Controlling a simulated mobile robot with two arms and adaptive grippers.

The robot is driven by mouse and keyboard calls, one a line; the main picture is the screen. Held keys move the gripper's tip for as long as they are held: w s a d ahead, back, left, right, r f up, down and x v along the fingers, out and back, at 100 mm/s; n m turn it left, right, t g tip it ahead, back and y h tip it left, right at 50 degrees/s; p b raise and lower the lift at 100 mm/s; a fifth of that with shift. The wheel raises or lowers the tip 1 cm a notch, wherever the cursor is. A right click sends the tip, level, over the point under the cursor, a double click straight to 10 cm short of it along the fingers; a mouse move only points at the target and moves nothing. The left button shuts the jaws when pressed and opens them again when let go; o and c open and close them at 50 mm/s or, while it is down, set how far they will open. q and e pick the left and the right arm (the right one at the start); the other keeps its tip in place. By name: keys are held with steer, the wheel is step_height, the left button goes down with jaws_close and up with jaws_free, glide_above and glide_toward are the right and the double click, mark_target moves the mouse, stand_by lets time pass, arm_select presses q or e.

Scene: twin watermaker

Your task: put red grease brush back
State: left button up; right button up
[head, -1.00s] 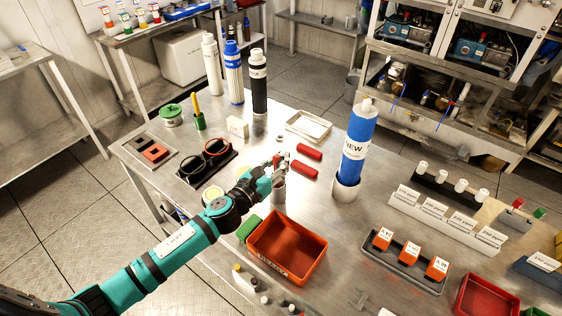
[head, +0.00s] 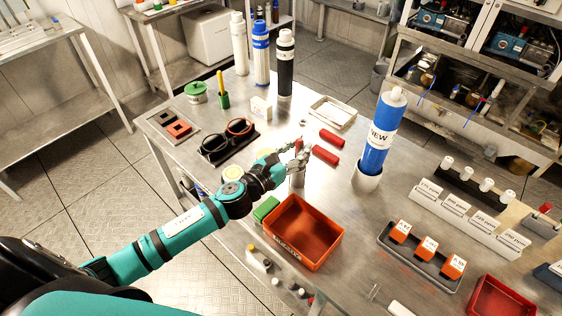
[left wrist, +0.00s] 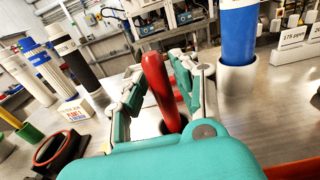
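The red grease brush shows in the left wrist view as a red handle (left wrist: 158,88), slightly tilted, between my left fingers (left wrist: 160,72). The fingers appear closed on it. In the head view my left gripper (head: 291,158) is directly above a small grey metal cup (head: 297,179), with a bit of red between the fingers. The brush's lower end is hidden; I cannot tell how deep it sits in the cup. My right gripper is not in view.
An orange-red bin (head: 303,232) stands in front of the cup. Two red cylinders (head: 326,154) lie just behind. A blue cartridge (head: 381,134) stands in a white holder to the right. A black tray with two rings (head: 229,140) is at left.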

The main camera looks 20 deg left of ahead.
arm_select(q)
steer(key=b+v, duration=0.2)
steer(key=v, duration=0.7)
steer(key=shift+s, duration=0.35)
steer(key=shift+a, duration=0.2)
